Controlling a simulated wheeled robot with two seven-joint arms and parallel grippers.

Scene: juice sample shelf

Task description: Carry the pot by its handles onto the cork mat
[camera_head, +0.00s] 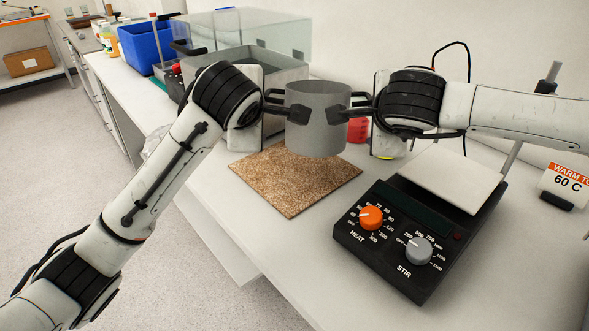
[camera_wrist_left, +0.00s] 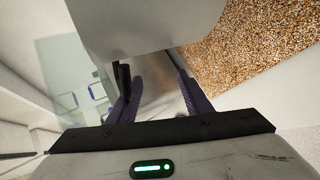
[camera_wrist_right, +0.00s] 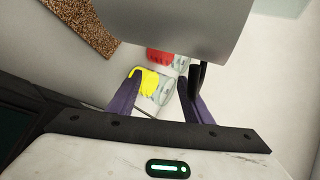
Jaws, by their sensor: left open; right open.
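The grey pot (camera_head: 318,122) is upright over the back part of the brown cork mat (camera_head: 287,188); I cannot tell for sure whether its base touches the mat. My left gripper (camera_head: 276,104) is at the pot's left side and my right gripper (camera_head: 364,106) at its right side. Both are open. In the left wrist view the pot's dark handle (camera_wrist_left: 122,76) is close by the left finger of my left gripper (camera_wrist_left: 160,92). In the right wrist view the other handle (camera_wrist_right: 198,78) is close by the right finger of my right gripper (camera_wrist_right: 156,95).
A black hotplate (camera_head: 400,240) with a pale top plate stands right of the mat. Behind are a clear-walled bath (camera_head: 290,72), a blue bin (camera_head: 150,45) and a red-filled container (camera_head: 358,130). A 60 C sign (camera_head: 565,185) stands far right. Bare bench lies before the mat.

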